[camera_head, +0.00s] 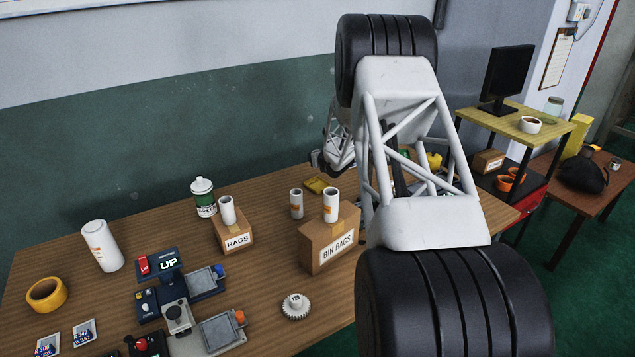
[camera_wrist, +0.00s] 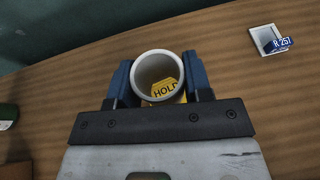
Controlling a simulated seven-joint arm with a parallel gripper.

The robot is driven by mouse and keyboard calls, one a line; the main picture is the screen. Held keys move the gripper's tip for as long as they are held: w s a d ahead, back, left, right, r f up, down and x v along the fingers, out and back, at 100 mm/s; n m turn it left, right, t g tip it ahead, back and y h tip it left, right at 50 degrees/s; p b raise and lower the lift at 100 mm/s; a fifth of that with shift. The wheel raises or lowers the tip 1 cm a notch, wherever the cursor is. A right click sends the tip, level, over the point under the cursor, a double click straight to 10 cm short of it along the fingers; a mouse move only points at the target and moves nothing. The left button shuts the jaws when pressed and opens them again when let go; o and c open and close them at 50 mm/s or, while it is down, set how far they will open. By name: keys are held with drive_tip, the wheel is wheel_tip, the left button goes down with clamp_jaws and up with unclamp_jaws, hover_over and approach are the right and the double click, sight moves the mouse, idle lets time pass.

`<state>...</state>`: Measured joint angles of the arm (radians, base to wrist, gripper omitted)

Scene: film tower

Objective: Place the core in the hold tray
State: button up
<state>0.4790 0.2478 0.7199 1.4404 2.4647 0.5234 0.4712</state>
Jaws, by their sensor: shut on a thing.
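In the wrist view my gripper (camera_wrist: 160,82) has its blue fingers closed on a white hollow core (camera_wrist: 149,66). The core's open end faces the camera. Through its bore shows a yellow surface marked HOLD (camera_wrist: 165,89), part of the hold tray; a little yellow also shows beside the core's lower right. The rest of the tray is hidden by the core and gripper. I cannot tell whether the core touches it. In the head view my arm covers much of the right side, and I cannot make out the held core there.
A white holder with an R 257 tag (camera_wrist: 268,41) lies to the right. The head view shows a RAGS box (camera_head: 234,237), a BIN BAGS box (camera_head: 328,246), white tubes (camera_head: 297,204), a green-and-white bottle (camera_head: 204,203) and a gear (camera_head: 295,306).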

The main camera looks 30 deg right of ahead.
drive_tip(key=shift+f, duration=2.85)
drive_tip(key=shift+f, duration=1.9)
drive_tip(key=shift+f, duration=0.15)
drive_tip(key=o, duration=0.9)
drive_tip(key=shift+s+r, duration=0.1)
drive_tip(key=shift+r, duration=0.15)
